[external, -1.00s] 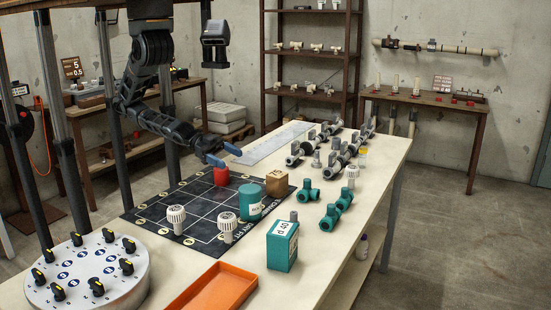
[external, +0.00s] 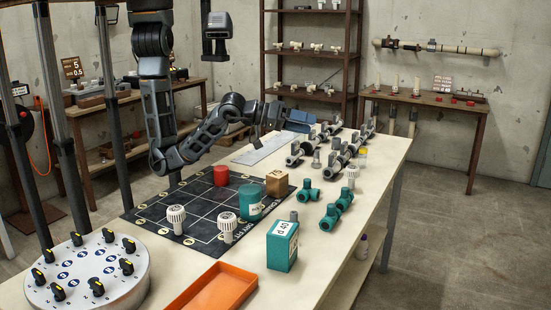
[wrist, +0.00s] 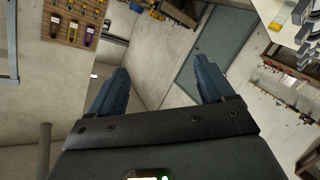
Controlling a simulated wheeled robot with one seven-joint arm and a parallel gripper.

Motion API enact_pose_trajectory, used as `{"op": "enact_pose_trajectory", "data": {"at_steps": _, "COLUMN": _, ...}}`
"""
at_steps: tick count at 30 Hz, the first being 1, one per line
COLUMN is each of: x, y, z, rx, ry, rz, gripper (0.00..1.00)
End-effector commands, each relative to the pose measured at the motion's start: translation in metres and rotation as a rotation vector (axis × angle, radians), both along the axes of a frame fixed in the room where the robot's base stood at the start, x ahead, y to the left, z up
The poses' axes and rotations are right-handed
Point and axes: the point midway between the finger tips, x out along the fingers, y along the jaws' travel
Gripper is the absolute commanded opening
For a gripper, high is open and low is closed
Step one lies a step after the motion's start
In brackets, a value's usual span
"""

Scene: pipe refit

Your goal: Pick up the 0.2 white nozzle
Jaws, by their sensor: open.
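Two white ribbed nozzles, a left one (external: 176,214) and a right one (external: 228,226), stand on the dark grid mat (external: 180,202) in the external view. A similar white piece (external: 352,171) stands near the pipe assemblies at the table's right side. No 0.2 label is readable on any of them. My gripper (external: 300,119) is over the far part of the table, near the pipe assemblies and away from the mat nozzles. In the wrist view my gripper (wrist: 162,70) has its blue fingers apart with nothing between them; no nozzle is recognisable there.
A red cylinder (external: 221,176), a brown cube (external: 276,184) and a teal can (external: 250,203) stand on the mat. Teal fittings (external: 329,216), a teal box (external: 282,246), an orange tray (external: 205,295) and a round knob panel (external: 85,285) are nearby. Pipe assemblies (external: 345,155) line the far table.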

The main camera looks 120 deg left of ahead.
Motion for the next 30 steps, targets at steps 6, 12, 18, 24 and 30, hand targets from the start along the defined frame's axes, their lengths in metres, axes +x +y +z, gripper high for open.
{"op": "enact_pose_trajectory", "data": {"at_steps": 6, "x": -0.005, "y": -0.057, "z": -0.027, "rx": -0.381, "ry": 0.113, "rz": 0.149, "gripper": 0.81}}
{"op": "enact_pose_trajectory", "data": {"at_steps": 12, "x": -0.043, "y": -0.134, "z": -0.073, "rx": -0.700, "ry": 0.316, "rz": 0.299, "gripper": 0.81}}
{"op": "enact_pose_trajectory", "data": {"at_steps": 18, "x": -0.119, "y": -0.231, "z": -0.117, "rx": -0.941, "ry": 0.607, "rz": 0.470, "gripper": 0.81}}
{"op": "enact_pose_trajectory", "data": {"at_steps": 24, "x": -0.191, "y": -0.297, "z": -0.136, "rx": -1.032, "ry": 0.837, "rz": 0.602, "gripper": 0.81}}
{"op": "enact_pose_trajectory", "data": {"at_steps": 30, "x": -0.216, "y": -0.315, "z": -0.142, "rx": -1.047, "ry": 0.910, "rz": 0.649, "gripper": 0.81}}
